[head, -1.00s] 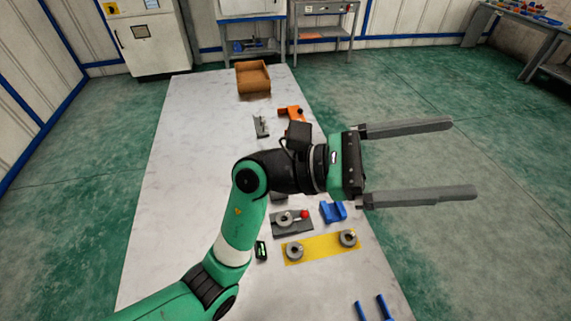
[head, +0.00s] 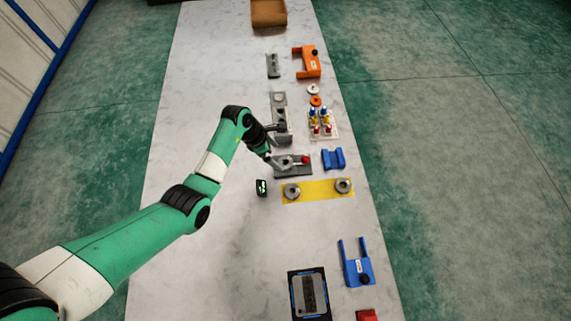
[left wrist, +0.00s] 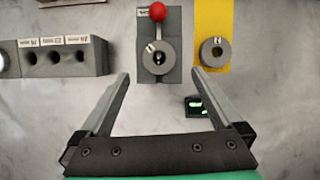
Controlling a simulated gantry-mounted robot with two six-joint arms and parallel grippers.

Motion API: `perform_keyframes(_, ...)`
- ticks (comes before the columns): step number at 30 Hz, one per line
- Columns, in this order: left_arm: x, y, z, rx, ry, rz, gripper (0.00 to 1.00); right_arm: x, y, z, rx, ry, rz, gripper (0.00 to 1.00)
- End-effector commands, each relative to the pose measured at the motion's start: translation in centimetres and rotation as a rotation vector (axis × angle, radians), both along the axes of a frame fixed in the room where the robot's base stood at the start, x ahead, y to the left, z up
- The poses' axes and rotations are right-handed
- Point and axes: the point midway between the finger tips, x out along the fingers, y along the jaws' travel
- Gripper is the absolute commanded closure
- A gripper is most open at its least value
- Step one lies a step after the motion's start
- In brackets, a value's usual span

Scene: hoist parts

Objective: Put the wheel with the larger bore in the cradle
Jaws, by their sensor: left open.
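Two grey wheels, a left one (head: 292,191) and a right one (head: 343,186), lie on a yellow strip (head: 318,190); the left one also shows in the left wrist view (left wrist: 215,53). A grey round piece with a dark centre (left wrist: 158,57) sits on a dark plate with a red ball knob (left wrist: 157,12). I cannot tell which bore is larger. A blue notched block (head: 333,159), seemingly the cradle, is empty. My left gripper (head: 280,147) is open and empty over the plate; in the left wrist view its fingertips (left wrist: 160,72) flank the round piece.
A grey block with several labelled holes (left wrist: 55,57) stands beside the plate. A small green display (head: 262,187) lies near the strip. Small coloured parts (head: 322,122), an orange part (head: 308,62), a blue forked part (head: 356,265) and a dark tray (head: 293,301) stand around. The table's left side is clear.

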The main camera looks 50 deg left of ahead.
Motion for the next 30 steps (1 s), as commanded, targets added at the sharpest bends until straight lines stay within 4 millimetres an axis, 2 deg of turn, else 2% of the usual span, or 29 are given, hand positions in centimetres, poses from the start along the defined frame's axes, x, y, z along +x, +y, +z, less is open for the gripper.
perform_keyframes(1, 0.3, -0.2, -0.9, 0.0, 0.0, -0.001, 0.0, 0.0, 0.0, -0.7, 0.0, 0.0, 0.0, 0.4)
perform_keyframes(8, 0.6, -0.4, -1.6, 0.0, -0.002, -0.001, 0.0, 0.0, 0.0, -0.9, 0.0, 0.0, 0.0, 0.4)
perform_keyframes(16, 2.1, -1.3, -5.7, 0.001, -0.002, -0.001, 0.0, 0.0, 0.0, -3.8, 0.0, 0.0, 0.0, 0.4)
perform_keyframes(24, 2.3, -1.4, -5.9, 0.001, -0.003, 0.0, 0.0, 0.0, 0.0, -3.7, 0.0, 0.0, 0.0, 0.4)
perform_keyframes(26, 2.3, -1.4, -5.9, 0.001, -0.003, 0.0, 0.07, 0.0, 0.0, -3.7, 0.0, 0.0, 0.0, 0.4)
perform_keyframes(30, 2.3, -1.4, -5.8, 0.001, -0.003, 0.0, 0.32, 0.0, 0.0, -3.7, 0.0, 0.0, 0.0, 0.4)
